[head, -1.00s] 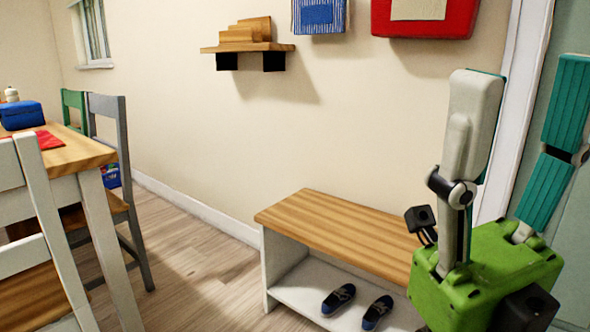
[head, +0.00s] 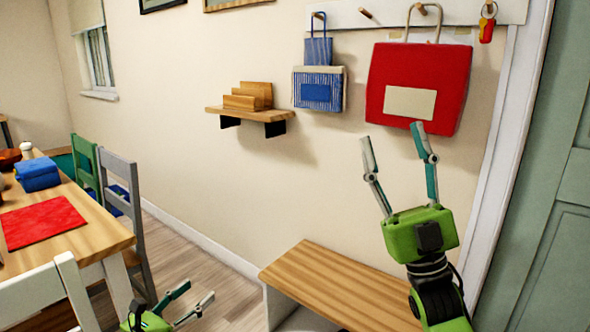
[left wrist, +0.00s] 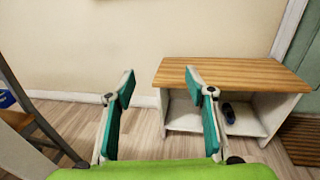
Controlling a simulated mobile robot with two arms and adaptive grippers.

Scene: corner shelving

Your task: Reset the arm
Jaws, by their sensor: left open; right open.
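My left gripper (head: 200,291) shows low in the head view, left of the bench. It is open and empty, its fingers pointing up and right. In the left wrist view its two fingers (left wrist: 159,74) are spread with nothing between them, facing the wall and bench. My right gripper (head: 392,133) is open and empty above the bench, its fingers pointing up at the wall. One fingertip overlaps the lower edge of the red bag (head: 390,72) in the picture; I cannot tell whether it touches.
The wooden-topped bench (head: 330,287) stands against the wall, with a dark shoe (left wrist: 229,113) inside. A striped blue bag (head: 318,74) and a small wall shelf (head: 252,113) are above. A table (head: 95,237) and grey chair (head: 120,175) stand left, with open floor between.

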